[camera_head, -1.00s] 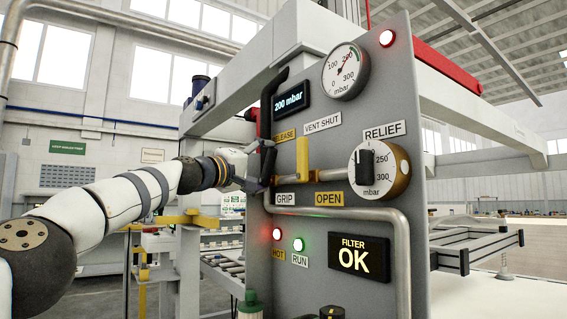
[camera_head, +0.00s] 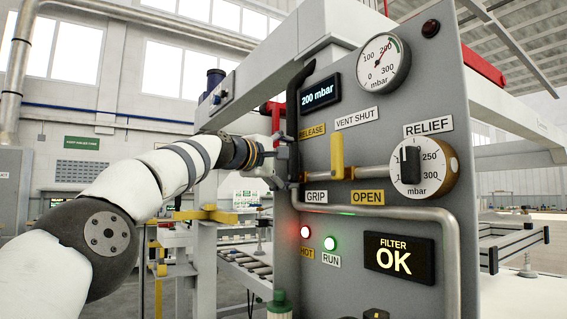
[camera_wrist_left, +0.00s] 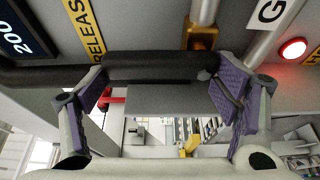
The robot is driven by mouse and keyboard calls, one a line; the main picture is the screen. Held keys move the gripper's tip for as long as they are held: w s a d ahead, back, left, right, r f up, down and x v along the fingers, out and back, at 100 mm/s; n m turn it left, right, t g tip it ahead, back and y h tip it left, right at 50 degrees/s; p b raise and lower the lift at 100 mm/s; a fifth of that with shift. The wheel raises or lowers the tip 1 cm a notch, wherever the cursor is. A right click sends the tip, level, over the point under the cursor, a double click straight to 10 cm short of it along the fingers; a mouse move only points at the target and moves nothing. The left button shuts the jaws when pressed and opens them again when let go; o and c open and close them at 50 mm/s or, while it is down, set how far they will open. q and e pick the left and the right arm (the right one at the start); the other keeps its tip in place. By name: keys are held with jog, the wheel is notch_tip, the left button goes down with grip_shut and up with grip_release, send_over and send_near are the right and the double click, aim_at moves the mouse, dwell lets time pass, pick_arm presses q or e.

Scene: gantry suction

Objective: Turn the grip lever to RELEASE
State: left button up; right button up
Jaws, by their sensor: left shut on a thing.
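The grip lever is a dark bar (camera_head: 292,115) at the left edge of the grey panel, running from above the RELEASE label (camera_head: 312,131) down towards the GRIP label (camera_head: 316,197). My left gripper (camera_head: 284,160) is at its lower part, beside the panel edge. In the left wrist view the thick dark grip (camera_wrist_left: 150,66) lies across between the purple-padded fingers of the left gripper (camera_wrist_left: 160,78), which is shut on it. Fingertip contact is partly hidden in the head view. Which label the lever points at is hard to tell. My right gripper is not in view.
Close to the right are a yellow vent handle (camera_head: 337,157) and the RELIEF dial (camera_head: 424,168). A grey pipe (camera_head: 400,212) runs below the lever. The display (camera_head: 320,93) reads 200 mbar. A yellow bracket (camera_head: 210,214) stands below my left arm.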

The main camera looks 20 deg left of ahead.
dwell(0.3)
pick_arm(q)
jog(key=o, duration=1.7)
jog(key=shift+c, duration=0.2)
jog(key=v, duration=0.7)
jog(key=shift+s, duration=0.25)
